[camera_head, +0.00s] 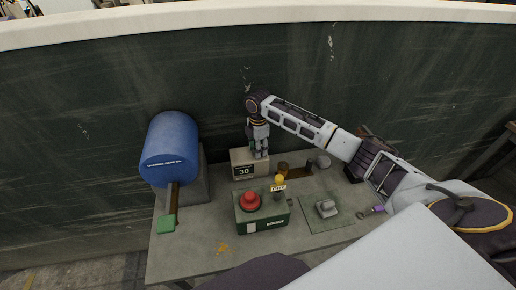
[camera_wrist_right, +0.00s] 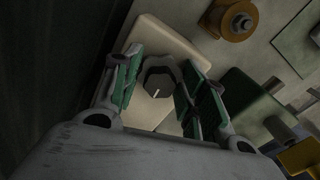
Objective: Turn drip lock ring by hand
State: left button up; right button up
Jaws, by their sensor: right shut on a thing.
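The drip lock ring (camera_wrist_right: 166,64) is a grey ring around a dark knob with a pale mark (camera_wrist_right: 157,85), on a beige housing (camera_wrist_right: 172,37). In the right wrist view it sits between the green finger pads of my right gripper (camera_wrist_right: 163,92), which is shut on it. In the head view my right gripper (camera_head: 261,152) points down onto the beige box marked 30 (camera_head: 243,168) and hides the ring. My left gripper is not in view.
A blue cylinder (camera_head: 171,148) with a green-ended lever (camera_head: 167,224) stands left. A green box with a red button (camera_head: 250,201) and a yellow-tagged part (camera_head: 279,184) stand in front. A grey part (camera_head: 326,208) lies right on the bench (camera_head: 195,248). A dark wall (camera_head: 110,110) rises behind.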

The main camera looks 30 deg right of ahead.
jog(key=o, duration=0.7)
jog(key=shift+r, duration=0.1)
jog(key=shift+r, duration=0.95)
